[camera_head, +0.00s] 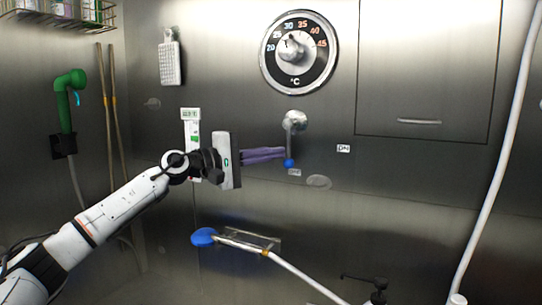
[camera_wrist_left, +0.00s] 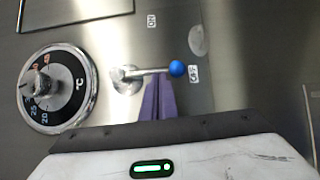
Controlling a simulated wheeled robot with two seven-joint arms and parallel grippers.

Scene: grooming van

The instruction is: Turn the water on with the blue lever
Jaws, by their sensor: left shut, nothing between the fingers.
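The blue lever is a metal arm with a blue ball end (camera_head: 289,163) hanging down from a round metal pivot (camera_head: 295,119) on the steel wall. Its ball also shows in the left wrist view (camera_wrist_left: 177,68), next to the OFF label (camera_wrist_left: 194,73). The ON label (camera_head: 343,148) is to the right of the lever. My left gripper (camera_head: 284,154) has its purple fingers shut and empty. Their tips are at the left side of the lever arm, just above the ball; I cannot tell if they touch it. My right gripper is not in view.
A round temperature dial (camera_head: 299,52) is above the lever, and a cabinet door (camera_head: 428,75) is to the upper right. A blue-headed wand (camera_head: 204,237) lies below. A green sprayer (camera_head: 66,100) hangs at left. A white hose (camera_head: 502,150) runs down the right.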

